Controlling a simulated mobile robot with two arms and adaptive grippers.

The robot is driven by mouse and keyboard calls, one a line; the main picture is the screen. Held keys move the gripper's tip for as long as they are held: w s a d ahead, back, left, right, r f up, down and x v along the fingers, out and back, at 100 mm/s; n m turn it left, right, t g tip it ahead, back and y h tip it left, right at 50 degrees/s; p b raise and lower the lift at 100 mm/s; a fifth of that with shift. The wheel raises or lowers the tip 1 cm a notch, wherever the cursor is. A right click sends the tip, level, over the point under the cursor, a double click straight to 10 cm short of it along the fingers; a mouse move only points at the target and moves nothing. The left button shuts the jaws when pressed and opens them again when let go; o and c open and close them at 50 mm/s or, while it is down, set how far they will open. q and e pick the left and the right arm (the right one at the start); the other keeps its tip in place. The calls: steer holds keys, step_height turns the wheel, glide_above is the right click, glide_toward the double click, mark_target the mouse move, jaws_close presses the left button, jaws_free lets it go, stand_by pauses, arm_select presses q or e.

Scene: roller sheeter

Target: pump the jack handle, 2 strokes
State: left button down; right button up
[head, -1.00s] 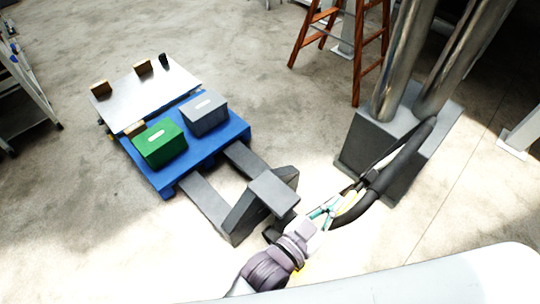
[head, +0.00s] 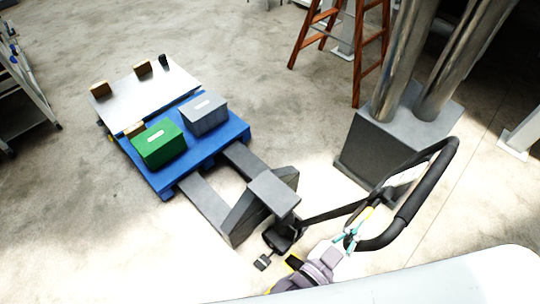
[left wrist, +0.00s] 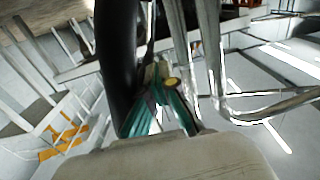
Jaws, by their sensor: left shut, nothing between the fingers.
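The jack handle (head: 408,208) is a black loop on a shaft that rises from the front of the grey pallet jack (head: 273,193). It leans to the right in the head view. My left gripper (head: 352,236), with teal fingers, is shut with nothing between them. It is at the lower end of the loop, beside the black grip; I cannot tell whether it touches. In the left wrist view the teal fingers (left wrist: 160,108) are beside a thick black bar of the handle (left wrist: 118,60). My right gripper is not in view.
A blue pallet (head: 165,184) on the jack's forks bears a green box (head: 159,143) and a grey box (head: 203,113). A grey block with metal columns (head: 393,147) stands close behind the handle. A wooden ladder (head: 371,60) stands farther back. Floor left of the jack is clear.

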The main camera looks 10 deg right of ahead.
arm_select(q)
steer(key=shift+s+f, duration=0.1)
steer(key=shift+f, duration=0.05)
steer(key=s+d, duration=0.1)
steer(key=s+d+f+b, duration=0.1)
steer(key=s+d, duration=0.1)
steer(key=s, duration=0.1)
steer(key=shift+s+d+f+b, duration=0.1)
steer(key=shift+f+b, duration=0.25)
steer(key=shift+f, duration=0.05)
